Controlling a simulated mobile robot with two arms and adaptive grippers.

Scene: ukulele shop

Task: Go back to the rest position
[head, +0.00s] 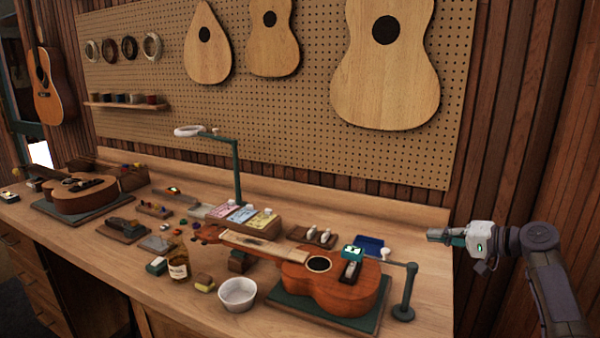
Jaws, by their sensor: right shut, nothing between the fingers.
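My right gripper (442,236) is at the right side of the head view, above the right end of the workbench (425,300). It is shut and empty, pointing left, and touches nothing that I can see. My right arm comes up from the lower right corner. My left gripper is not in view.
A ukulele (330,287) lies on a green mat at the bench's right, with a dark post (406,290) beside it, below my gripper. A white bowl (237,294), a bottle (178,266) and a lamp (237,170) stand further left. The pegboard (310,100) rises behind.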

